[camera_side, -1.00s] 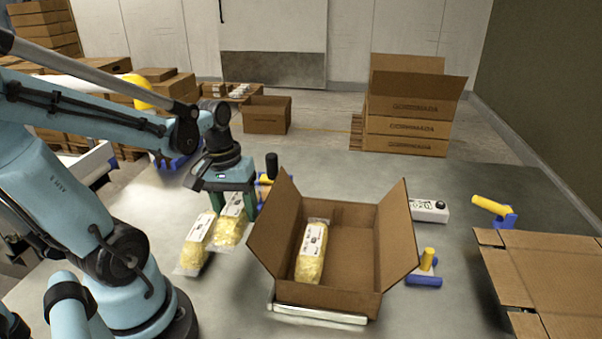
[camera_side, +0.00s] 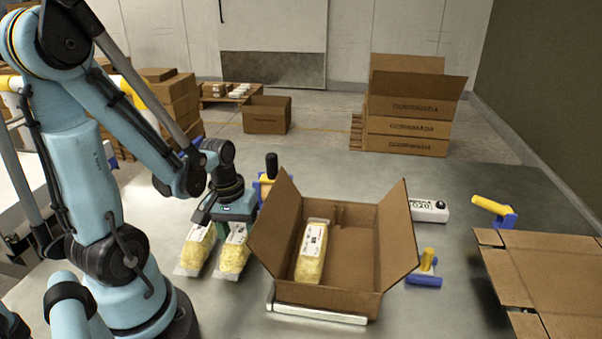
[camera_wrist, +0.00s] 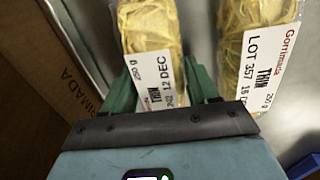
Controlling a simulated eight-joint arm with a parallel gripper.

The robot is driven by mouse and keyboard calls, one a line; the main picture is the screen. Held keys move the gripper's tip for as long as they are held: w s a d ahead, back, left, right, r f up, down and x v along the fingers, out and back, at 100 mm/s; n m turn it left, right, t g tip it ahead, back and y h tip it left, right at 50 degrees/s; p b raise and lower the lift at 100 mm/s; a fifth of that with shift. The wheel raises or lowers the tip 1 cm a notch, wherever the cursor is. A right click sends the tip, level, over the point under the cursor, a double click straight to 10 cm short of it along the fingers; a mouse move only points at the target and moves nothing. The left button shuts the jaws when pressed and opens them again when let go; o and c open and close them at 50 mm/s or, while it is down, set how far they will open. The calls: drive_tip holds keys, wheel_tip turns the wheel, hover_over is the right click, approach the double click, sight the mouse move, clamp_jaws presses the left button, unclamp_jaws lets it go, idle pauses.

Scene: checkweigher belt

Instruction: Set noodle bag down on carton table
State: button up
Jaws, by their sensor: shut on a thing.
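My gripper (camera_side: 226,212) is low over the carton table (camera_side: 225,312), left of the open carton (camera_side: 338,298). It is shut on a noodle bag (camera_side: 235,255), a clear bag of yellow noodles with a white label. In the wrist view the held bag (camera_wrist: 152,35) lies between the green fingers. Its lower end is level with a second noodle bag (camera_side: 195,252) lying beside it on its left. That neighbour shows at right in the wrist view (camera_wrist: 250,45). I cannot tell whether the held bag touches the table. Another noodle bag (camera_side: 311,255) lies inside the carton.
The carton's left flap (camera_side: 272,228) stands close to the right of the held bag. A white box (camera_side: 428,211), blue and yellow fixtures (camera_side: 425,272) and flat cardboard (camera_side: 545,270) are farther right. The table's front left is clear.

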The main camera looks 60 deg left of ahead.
drive_tip(key=o, duration=1.5)
drive_tip(key=shift+c, duration=0.2)
drive_tip(key=shift+r, duration=0.1)
wheel_tip(320, 180, up, 12)
drive_tip(key=shift+s+a, duration=0.4)
drive_tip(key=shift+s, duration=0.05)
drive_tip(key=shift+f, duration=0.25)
drive_tip(key=shift+w+d+f, duration=0.15)
drive_tip(key=shift+f, duration=1.75)
drive_tip(key=shift+w+d+f, duration=0.1)
drive_tip(key=shift+w+f, duration=0.05)
drive_tip(key=shift+f, duration=1.7)
drive_tip(key=shift+w+d+f, duration=0.15)
drive_tip(key=shift+f, duration=1.75)
drive_tip(key=shift+r, duration=0.1)
